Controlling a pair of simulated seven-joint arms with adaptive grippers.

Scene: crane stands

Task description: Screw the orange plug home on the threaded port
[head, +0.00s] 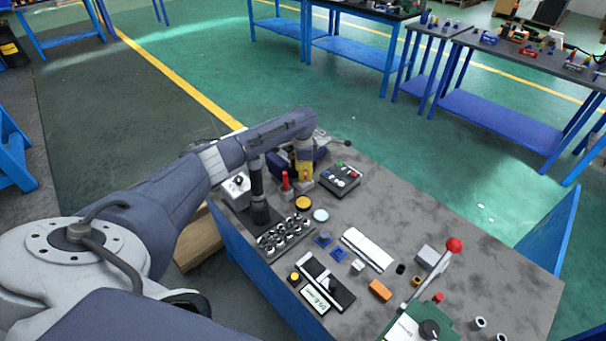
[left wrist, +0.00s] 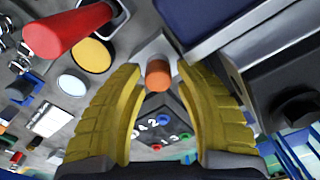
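The orange plug (left wrist: 158,76) shows end-on in the left wrist view, seated at a pale grey block (left wrist: 155,48). The block looks like the port's body; its thread is hidden, so I cannot tell how far in the plug sits. My left gripper (left wrist: 159,70) has its yellow fingers spread on either side of the plug, with a small gap showing at each side. In the head view my left gripper (head: 303,168) points down at the far left part of the table. My right gripper is not in view.
A red handle (head: 285,182) stands close beside my left gripper, and a yellow disc (head: 303,203) is nearby. A dark box with coloured knobs (head: 340,178) lies just to the right. A red-knobbed lever (head: 454,245) rises at the front right.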

